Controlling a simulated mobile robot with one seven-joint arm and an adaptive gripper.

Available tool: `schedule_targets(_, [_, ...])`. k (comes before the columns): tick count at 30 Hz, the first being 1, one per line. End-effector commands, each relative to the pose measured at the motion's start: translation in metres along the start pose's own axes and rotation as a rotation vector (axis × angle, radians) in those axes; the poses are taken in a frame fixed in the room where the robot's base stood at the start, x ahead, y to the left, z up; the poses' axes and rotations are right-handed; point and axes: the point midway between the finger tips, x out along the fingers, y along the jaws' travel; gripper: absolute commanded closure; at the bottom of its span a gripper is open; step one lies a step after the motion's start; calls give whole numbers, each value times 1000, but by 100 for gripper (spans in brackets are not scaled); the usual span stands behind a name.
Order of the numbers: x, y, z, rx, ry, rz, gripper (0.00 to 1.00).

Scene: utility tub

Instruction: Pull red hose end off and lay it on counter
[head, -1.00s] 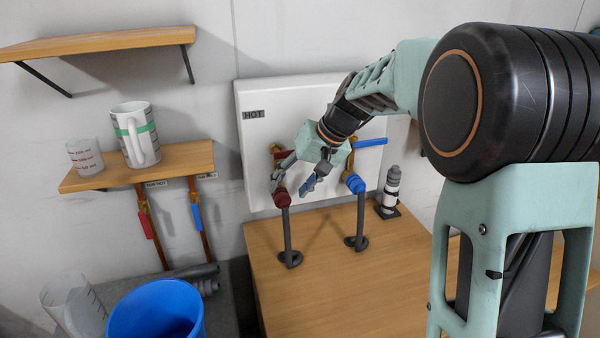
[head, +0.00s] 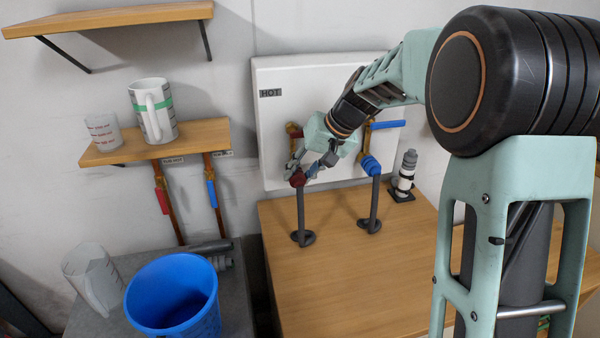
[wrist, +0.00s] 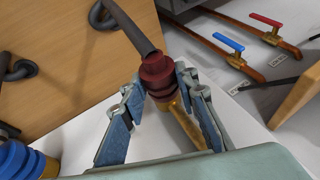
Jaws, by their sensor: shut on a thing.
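The red hose end (head: 298,178) is a ribbed dark red connector on top of a grey hose (head: 300,215), at the brass tap under the HOT label. My gripper (head: 303,172) is shut on it. In the wrist view, the fingers of my gripper (wrist: 161,88) hold the red hose end (wrist: 157,76) from both sides. Brass (wrist: 187,124) shows directly behind it; I cannot tell how far it is seated. The hose stands up from a coil on the wooden counter (head: 350,270).
A blue hose end (head: 371,166) and its hose stand to the right, with a grey-and-white fitting (head: 405,175) beyond. A blue bucket (head: 215,318) and a clear jug (head: 95,275) are at left. The counter's front is bare.

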Motion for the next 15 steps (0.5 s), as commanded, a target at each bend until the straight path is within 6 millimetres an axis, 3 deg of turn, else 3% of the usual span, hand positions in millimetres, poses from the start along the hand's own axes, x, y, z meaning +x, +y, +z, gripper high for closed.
schedule_targets(15, [-4, 0, 10, 0, 1, 0, 98])
